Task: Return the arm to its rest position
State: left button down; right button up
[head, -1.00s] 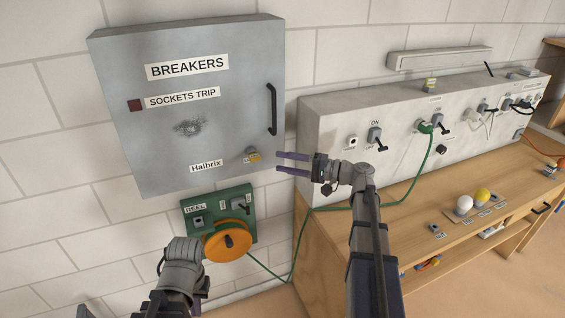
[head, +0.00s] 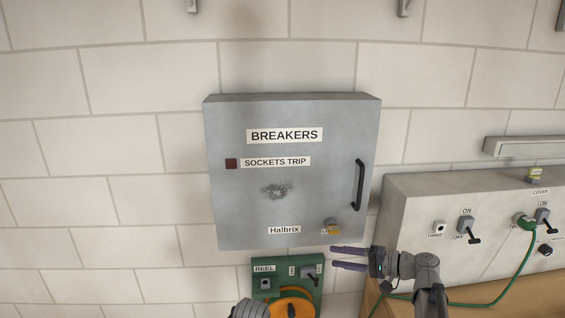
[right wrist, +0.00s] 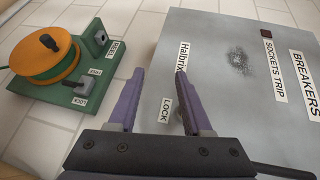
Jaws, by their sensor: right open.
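My right gripper (head: 332,257) is open and empty in the head view.
Below the box is a green reel panel (head: 262,284) with an orange reel (head: 294,303) and a lever. To the right is a pale switch panel (head: 405,225) with levers and a plugged green cable (head: 507,277) above a wooden bench (head: 372,300). Bare block wall surrounds the box.

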jog(key=s+a+f+n+g+h, duration=0.3)
jog(key=s+a+f+g, duration=0.3)
jog(key=a, duration=0.4)
jog(key=s+a+f+n+g+h, duration=0.1)
jog(key=s+a+f+n+h, duration=0.1)
jog(key=s+f+h, duration=0.3)
jog(key=s+a+f+n+g+h+p, duration=0.1)
jog(key=s+a+f+n+h, duration=0.1)
jog(key=s+f+n+h, duration=0.2)
jog(key=s+h, duration=0.3)
jog(key=s, duration=0.3)
jog(key=shift+s+f+n+p, duration=0.2)
jog(key=shift+f+n+p, duration=0.1)
jog(key=shift+f, duration=0.05)
jog(key=shift+c, duration=0.2)
